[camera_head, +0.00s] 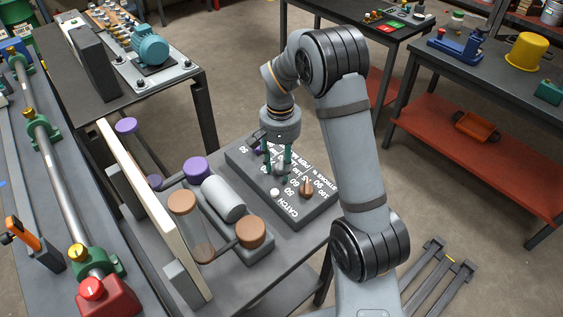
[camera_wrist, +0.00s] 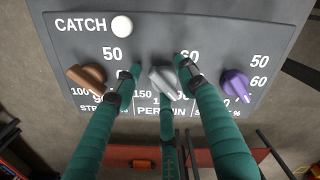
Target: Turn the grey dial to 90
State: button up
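The grey dial (camera_wrist: 163,79) is the middle of three dials on a dark grey sloped panel (camera_wrist: 200,30); it also shows in the head view (camera_head: 281,170). Its knob lies slanted in the wrist view; its exact pointer reading is hard to tell. My gripper (camera_wrist: 158,70) has teal fingers, spread with one on each side of the grey dial and a third below. A gap shows between the left fingertip and the knob; the right fingertip overlaps the knob in view, and contact cannot be told. The fingers hide some scale numbers; 150 and part of 60 show.
On the panel, a brown dial (camera_wrist: 86,77) sits left and a purple dial (camera_wrist: 235,85) right of the grey one. A white button (camera_wrist: 121,26) is beside CATCH. Left of the panel, a rig with a grey cylinder (camera_head: 222,198) stands on the bench.

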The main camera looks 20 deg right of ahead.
aim_at(281, 164)
jog(key=shift+o, duration=0.9)
jog(key=shift+w, duration=0.1)
jog(key=shift+r, duration=0.15)
jog(key=shift+r, duration=0.3)
notch_tip(281, 164, up, 11)
jog(key=shift+r, duration=0.1)
notch_tip(281, 164, down, 12)
jog(key=shift+r, duration=0.1)
jog(key=shift+d, duration=0.1)
